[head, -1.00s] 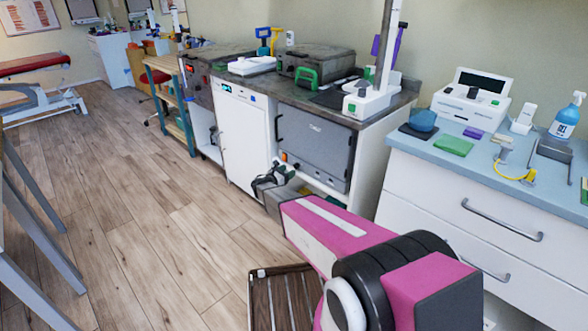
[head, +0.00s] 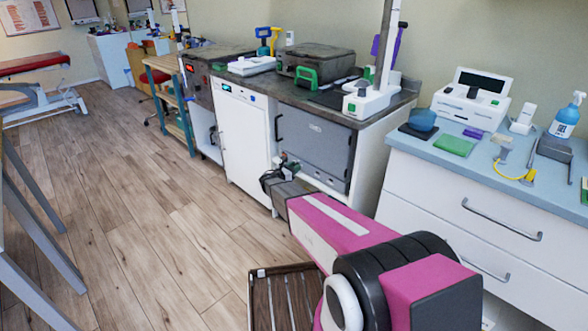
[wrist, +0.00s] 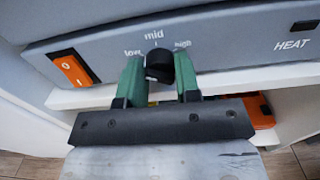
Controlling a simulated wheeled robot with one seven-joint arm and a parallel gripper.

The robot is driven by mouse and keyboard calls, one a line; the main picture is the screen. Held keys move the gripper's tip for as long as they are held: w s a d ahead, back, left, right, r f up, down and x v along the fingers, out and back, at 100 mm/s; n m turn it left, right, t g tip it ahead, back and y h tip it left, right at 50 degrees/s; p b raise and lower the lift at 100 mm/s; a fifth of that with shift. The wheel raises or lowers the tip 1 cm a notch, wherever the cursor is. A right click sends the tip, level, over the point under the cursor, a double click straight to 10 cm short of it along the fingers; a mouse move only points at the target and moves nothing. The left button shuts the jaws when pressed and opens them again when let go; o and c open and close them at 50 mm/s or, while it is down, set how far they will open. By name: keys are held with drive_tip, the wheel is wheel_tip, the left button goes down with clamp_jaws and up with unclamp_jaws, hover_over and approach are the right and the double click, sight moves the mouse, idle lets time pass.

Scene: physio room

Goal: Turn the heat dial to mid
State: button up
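The black heat dial (wrist: 159,64) is on a grey panel (wrist: 235,45) in the wrist view, below the printed marks low, mid and high. The word HEAT is at the panel's right. My gripper (wrist: 160,75) has one green finger on each side of the dial, very close to it. I cannot tell whether the fingers press on it. The fingers partly cover the dial, and its pointer direction is not clear. In the head view my gripper (head: 275,175) is low in front of the grey cabinet unit (head: 312,145); the dial is hidden there.
An orange rocker switch (wrist: 73,68) is left of the dial. A white shelf edge (wrist: 260,80) runs below the panel, with an orange object (wrist: 262,112) beneath. A white-fronted unit (head: 241,140) and white drawers (head: 470,200) flank the grey unit.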

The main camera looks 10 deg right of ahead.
drive_tip(key=shift+m, duration=0.5)
drive_tip(key=m, duration=1)
drive_tip(key=shift+m, duration=0.4)
drive_tip(key=o, duration=0.9)
